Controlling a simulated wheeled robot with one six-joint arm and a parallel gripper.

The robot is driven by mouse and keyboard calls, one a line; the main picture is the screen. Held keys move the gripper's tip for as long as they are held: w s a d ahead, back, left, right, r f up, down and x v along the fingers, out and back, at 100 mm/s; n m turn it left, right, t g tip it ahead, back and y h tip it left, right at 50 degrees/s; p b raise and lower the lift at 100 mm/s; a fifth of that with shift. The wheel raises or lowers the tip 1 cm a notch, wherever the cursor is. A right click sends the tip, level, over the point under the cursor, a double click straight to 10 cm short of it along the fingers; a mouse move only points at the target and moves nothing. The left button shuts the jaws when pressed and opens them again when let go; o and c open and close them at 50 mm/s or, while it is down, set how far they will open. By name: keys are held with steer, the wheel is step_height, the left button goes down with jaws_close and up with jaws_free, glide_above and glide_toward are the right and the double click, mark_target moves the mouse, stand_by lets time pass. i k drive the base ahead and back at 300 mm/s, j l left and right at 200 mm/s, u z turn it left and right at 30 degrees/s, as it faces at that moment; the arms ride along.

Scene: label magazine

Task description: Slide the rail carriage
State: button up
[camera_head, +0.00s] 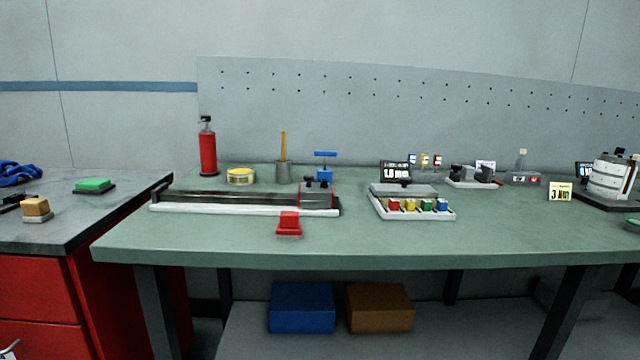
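A long dark rail (225,199) with a pale strip along its front lies on the green workbench (350,245), left of the bench's middle. The rail carriage (317,196), a grey block with dark knobs on top and a reddish outline, sits at the rail's right end. A red block on a red base (289,224) stands in front of the rail, just left of the carriage. My gripper is not in view.
A white tray (412,213) with several coloured blocks stands right of the carriage. The bench front is mostly clear.

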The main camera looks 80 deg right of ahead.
mark_target(311, 195)
steer(key=z, duration=2.1)
